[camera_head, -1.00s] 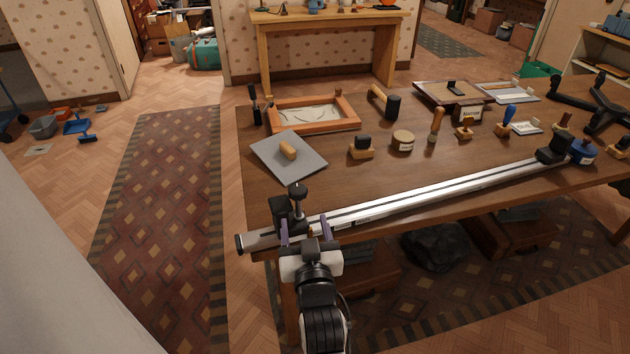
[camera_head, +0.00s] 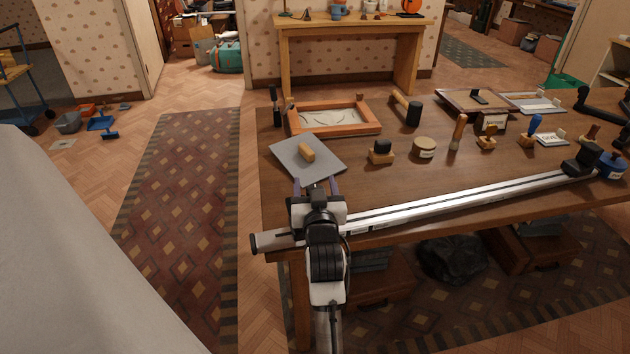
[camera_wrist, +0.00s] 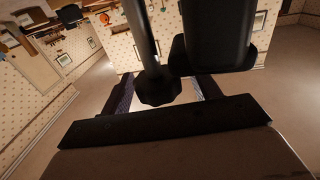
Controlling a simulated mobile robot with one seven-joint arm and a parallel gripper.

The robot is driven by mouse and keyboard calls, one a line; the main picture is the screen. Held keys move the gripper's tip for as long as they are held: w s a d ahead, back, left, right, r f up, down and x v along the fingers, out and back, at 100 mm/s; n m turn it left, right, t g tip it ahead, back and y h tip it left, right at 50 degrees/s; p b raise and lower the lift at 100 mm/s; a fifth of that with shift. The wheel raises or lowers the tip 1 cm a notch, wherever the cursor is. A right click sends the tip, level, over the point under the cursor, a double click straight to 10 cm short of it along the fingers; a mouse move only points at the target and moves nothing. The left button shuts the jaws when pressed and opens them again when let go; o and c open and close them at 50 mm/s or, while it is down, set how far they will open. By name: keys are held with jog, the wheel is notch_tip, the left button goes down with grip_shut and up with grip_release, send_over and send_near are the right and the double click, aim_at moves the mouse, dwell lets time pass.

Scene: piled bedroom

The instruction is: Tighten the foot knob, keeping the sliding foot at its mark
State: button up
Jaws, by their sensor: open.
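A long silver rail (camera_head: 450,197) lies along the table's front edge, its left end sticking out past the corner. In the head view my gripper (camera_head: 316,184) is over the rail's left part and hides the sliding foot and its knob. In the wrist view a dark knob (camera_wrist: 157,86) on a thick stem shows between the two purple fingers of my gripper (camera_wrist: 164,92). The fingers are apart, with bright gaps on both sides of the knob. A dark block (camera_wrist: 215,40), probably part of the foot, is beside the stem. I cannot make out the foot's mark.
A grey board with a wooden-handled block (camera_head: 307,153) lies just beyond my gripper. A dark end block (camera_head: 583,160) sits at the rail's right end.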

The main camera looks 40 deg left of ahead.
jog(key=shift+w+a, duration=0.2)
jog(key=shift+w, duration=0.05)
jog(key=shift+c, duration=0.4)
jog(key=c, duration=0.9)
